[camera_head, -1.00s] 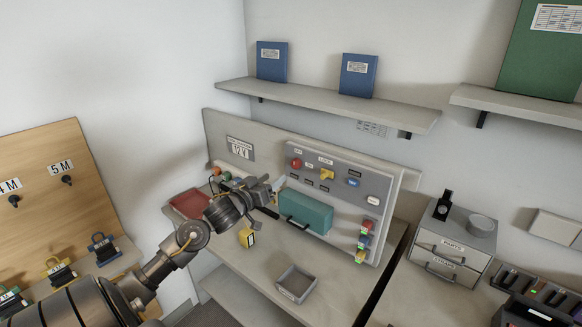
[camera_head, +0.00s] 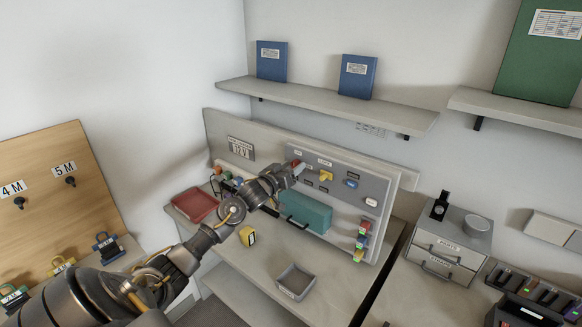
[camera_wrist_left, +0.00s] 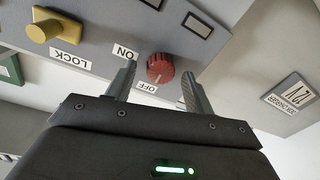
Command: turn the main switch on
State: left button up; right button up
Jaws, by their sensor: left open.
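The main switch is a red round knob (camera_wrist_left: 160,67) on the grey panel (camera_head: 340,179), with an ON label (camera_wrist_left: 125,52) and an OFF label (camera_wrist_left: 147,88) beside it in the left wrist view. A pale mark on the knob lies on the OFF side. In the head view the knob is mostly hidden by my left gripper (camera_head: 292,171), at the panel's upper left. My left gripper is open, and in the left wrist view its fingers (camera_wrist_left: 157,84) stand on either side of the knob. I cannot tell whether they touch it. My right gripper is not in view.
A yellow lock knob (camera_head: 326,176) sits right of the switch. Below are a teal box with a handle (camera_head: 304,210), a yellow tagged item (camera_head: 247,236) and an open grey tray (camera_head: 296,281). A red tray (camera_head: 194,205) lies left. The bench front is clear.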

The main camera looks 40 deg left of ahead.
pick_arm(q)
jog(key=shift+c, duration=0.2)
jog(key=c, duration=0.9)
jog(key=shift+c, duration=0.2)
